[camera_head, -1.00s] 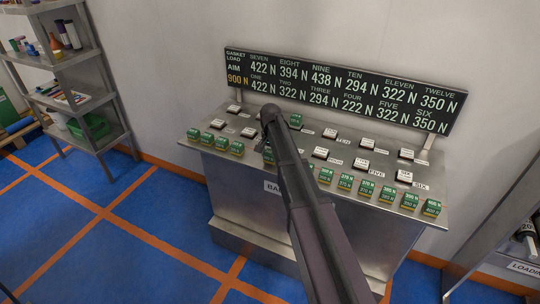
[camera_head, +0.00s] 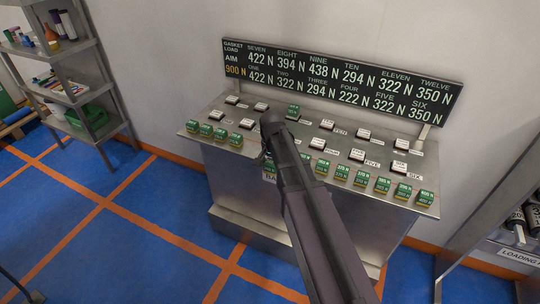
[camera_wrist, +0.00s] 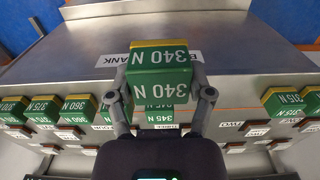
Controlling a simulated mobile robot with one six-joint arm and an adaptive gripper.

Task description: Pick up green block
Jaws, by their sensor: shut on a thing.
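A green block marked 340 N, with a yellow band, (camera_wrist: 160,82) fills the middle of the wrist view. My gripper (camera_wrist: 162,76) is shut on it, one finger on each side. In the head view my gripper (camera_head: 268,142) is over the front edge of the steel bench (camera_head: 270,205), and my arm hides most of the held block. Several similar green blocks (camera_head: 361,178) stand in a row along the bench's front edge, on both sides of my gripper. One more green block (camera_head: 293,111) stands farther back on the bench.
Small white-topped pads (camera_head: 327,125) with labels stand in rows on the bench. A dark load board (camera_head: 340,80) rises behind it. A grey shelf (camera_head: 75,95) stands at the left and a metal stand (camera_head: 480,225) at the right. The blue floor (camera_head: 150,250) at the front left is clear.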

